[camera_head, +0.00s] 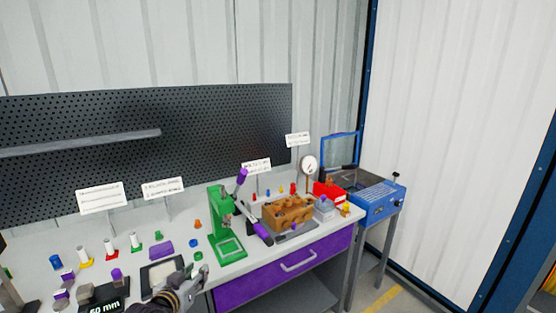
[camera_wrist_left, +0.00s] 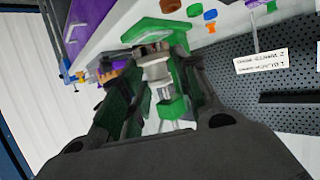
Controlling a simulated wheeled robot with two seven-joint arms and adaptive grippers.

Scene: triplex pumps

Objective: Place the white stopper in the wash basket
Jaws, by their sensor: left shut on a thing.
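My left gripper (camera_head: 186,288) is low in the head view, over the front of the bench by the green press. In the left wrist view its dark fingers (camera_wrist_left: 155,62) close on a pale grey-white round piece (camera_wrist_left: 155,74). The press lies right behind this piece, so I cannot tell clearly whether it is the white stopper. White cylinders on coloured bases (camera_head: 109,247) stand at the left of the bench. A blue machine (camera_head: 376,202) with a raised blue frame stands at the far right. I cannot make out a wash basket for certain. My right gripper is not in view.
The green press (camera_head: 228,235) stands mid-bench, close beyond my left gripper. Right of it are a brown block (camera_head: 289,208), a red bin (camera_head: 329,194) and a round gauge (camera_head: 309,165). A black pegboard (camera_head: 210,120) backs the bench. Small parts crowd the left.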

